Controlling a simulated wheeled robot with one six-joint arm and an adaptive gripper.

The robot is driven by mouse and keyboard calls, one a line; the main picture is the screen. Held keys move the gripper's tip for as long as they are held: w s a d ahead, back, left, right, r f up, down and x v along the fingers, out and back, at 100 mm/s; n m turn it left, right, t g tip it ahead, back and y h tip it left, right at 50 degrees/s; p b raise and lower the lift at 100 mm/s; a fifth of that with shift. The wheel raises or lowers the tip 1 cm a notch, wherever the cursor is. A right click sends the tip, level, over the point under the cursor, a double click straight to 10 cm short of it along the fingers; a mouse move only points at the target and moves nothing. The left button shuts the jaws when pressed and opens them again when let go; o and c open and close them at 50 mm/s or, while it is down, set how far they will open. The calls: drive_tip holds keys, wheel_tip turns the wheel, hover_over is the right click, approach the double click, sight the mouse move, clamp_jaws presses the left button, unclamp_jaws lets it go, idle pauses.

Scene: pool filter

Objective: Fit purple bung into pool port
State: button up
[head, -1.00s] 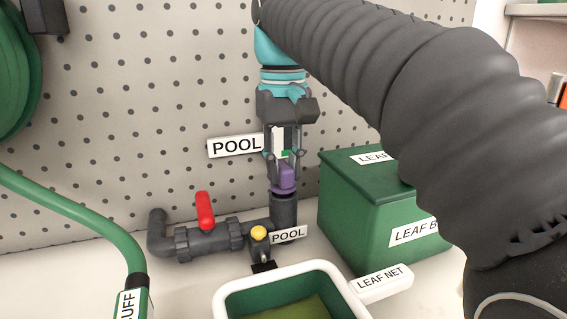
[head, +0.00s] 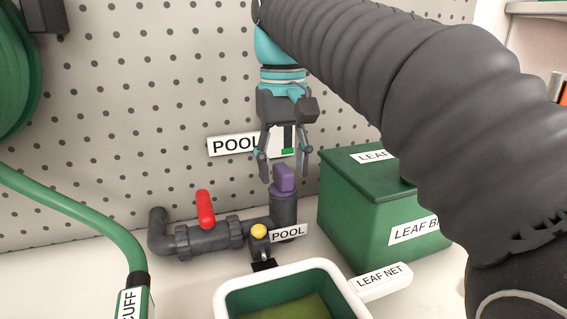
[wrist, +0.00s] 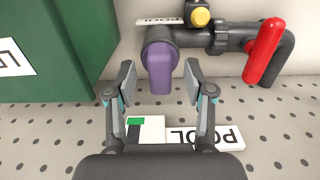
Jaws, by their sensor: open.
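The purple bung (head: 284,181) sits upright in the top of the dark grey upright pool port (head: 284,213), beside the POOL label (head: 289,234). In the wrist view my gripper (wrist: 160,78) shows a clear gap between each finger and the bung.
A red-handled valve (head: 205,209) and a yellow knob (head: 259,232) are on the pipe left of the port. A green leaf bin (head: 375,210) stands close on the right. A leaf net (head: 335,270) lies in front. The pegboard (head: 150,100) is behind.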

drive_tip(key=shift+r+p, duration=2.1)
drive_tip(key=shift+r, duration=0.15)
drive_tip(key=shift+f, duration=0.1)
